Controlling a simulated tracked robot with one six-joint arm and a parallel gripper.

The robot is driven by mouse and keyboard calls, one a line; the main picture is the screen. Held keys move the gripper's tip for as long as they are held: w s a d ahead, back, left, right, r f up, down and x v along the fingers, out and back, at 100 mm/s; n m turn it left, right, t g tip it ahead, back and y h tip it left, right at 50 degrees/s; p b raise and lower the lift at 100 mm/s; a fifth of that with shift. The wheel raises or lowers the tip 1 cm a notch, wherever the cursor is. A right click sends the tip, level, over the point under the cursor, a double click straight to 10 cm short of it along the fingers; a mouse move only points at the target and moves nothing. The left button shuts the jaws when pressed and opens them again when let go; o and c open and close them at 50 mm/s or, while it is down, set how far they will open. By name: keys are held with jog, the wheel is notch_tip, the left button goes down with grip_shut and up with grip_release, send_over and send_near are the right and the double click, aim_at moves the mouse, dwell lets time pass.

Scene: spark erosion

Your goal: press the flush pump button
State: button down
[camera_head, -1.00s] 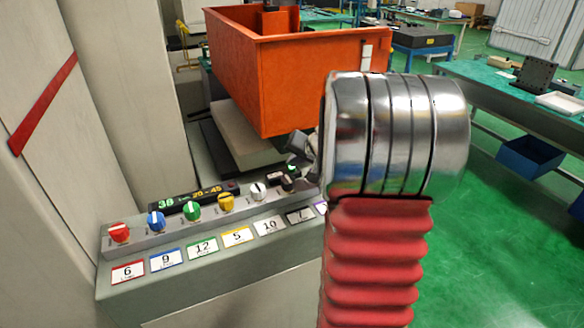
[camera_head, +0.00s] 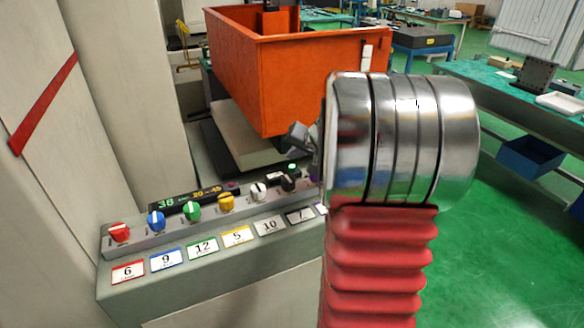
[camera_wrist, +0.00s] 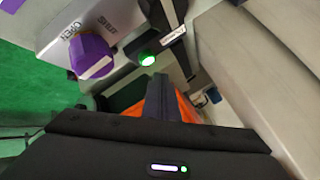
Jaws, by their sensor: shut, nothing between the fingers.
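A round button with a bright green lit top (camera_wrist: 147,58) shows in the wrist view, just beyond my fingertips. In the head view it is a small green-topped button (camera_head: 292,168) at the right end of the control panel (camera_head: 200,280). I cannot read a flush pump label on it. My gripper (camera_wrist: 158,78) is shut and empty, with its tips close to the button in the picture and apparently apart from it. In the head view my gripper (camera_head: 298,136) is above the button, partly hidden by my arm.
A purple knob (camera_wrist: 91,56) sits beside the button. Red (camera_head: 119,232), blue, green, yellow and white knobs line the panel, with a black one near the button. An orange tank (camera_head: 285,75) stands behind. A pale cabinet wall (camera_head: 60,180) closes off the left side.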

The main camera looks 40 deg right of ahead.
aim_at(294, 169)
jog(key=shift+r, duration=2.3)
jog(key=s+a+r+n+g+y, duration=0.1)
jog(key=s+a+r+n, duration=0.15)
jog(key=a, duration=0.95)
jog(key=s+a+r+n+g+y, duration=0.1)
jog(key=s+a+n, duration=0.2)
jog(key=a, duration=0.9)
jog(key=s+a+f+n, duration=0.2)
jog(key=s+a, duration=0.4)
jog(key=s, duration=0.3)
jog(key=s+a+f+n+g, duration=0.1)
jog(key=s+a+f+n, duration=0.1)
jog(key=s+a, duration=0.5)
jog(key=shift+s+n, duration=0.85)
jog(key=shift+s, duration=0.1)
